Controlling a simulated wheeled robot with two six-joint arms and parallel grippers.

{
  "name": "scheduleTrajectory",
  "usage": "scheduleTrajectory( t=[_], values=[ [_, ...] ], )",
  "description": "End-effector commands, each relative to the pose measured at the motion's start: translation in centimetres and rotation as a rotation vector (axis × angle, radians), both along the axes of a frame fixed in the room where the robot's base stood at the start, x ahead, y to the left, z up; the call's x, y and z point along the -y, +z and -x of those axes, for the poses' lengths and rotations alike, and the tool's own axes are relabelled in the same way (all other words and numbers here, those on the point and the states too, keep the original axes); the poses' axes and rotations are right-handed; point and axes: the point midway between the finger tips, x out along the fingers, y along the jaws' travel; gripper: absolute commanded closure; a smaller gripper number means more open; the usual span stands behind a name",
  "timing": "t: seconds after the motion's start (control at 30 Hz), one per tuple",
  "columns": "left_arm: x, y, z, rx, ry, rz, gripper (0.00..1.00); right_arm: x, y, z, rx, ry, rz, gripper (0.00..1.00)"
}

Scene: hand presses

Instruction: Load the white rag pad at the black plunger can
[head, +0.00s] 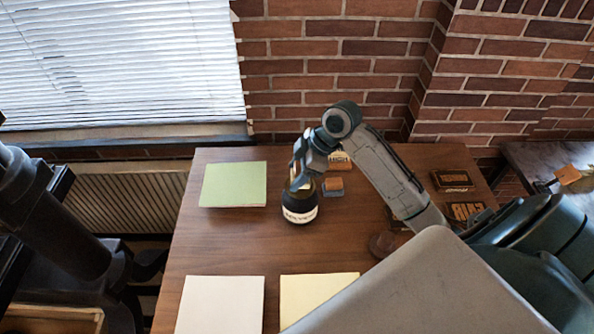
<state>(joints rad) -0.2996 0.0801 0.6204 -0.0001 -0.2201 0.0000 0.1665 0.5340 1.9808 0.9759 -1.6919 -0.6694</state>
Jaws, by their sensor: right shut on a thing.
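My right gripper (302,183) is shut on a small pale pad with a tan top, which I take to be the white rag pad (303,184). The gripper hides most of it. It is right over the top of the black plunger can (298,210), a squat round can with a white label band, standing upright on the wooden table. I cannot tell whether the pad touches the can's top. Dark links of my left arm show at the left edge. My left gripper does not show.
An orange-and-blue block (332,186) stands just right of the can, with a lettered box (340,161) behind it. Dark lettered tins (452,180) are at the right. Green (234,184), white (221,304) and yellow (312,294) sheets lie on the table (195,245).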

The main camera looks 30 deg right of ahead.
Motion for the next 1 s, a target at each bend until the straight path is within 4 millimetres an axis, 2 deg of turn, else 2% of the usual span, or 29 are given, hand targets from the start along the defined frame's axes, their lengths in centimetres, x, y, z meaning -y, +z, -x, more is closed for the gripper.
scheduleTrajectory(
  t=[0.03,0.53,1.0],
  values=[
    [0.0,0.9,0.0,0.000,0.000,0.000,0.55,0.0,0.9,0.0,0.001,0.000,0.001,0.60],
    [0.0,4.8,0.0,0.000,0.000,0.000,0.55,0.0,4.9,0.0,0.002,0.000,0.000,0.60],
    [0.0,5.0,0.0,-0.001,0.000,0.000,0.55,0.0,5.1,0.0,0.002,0.000,0.000,0.60]
  ],
)
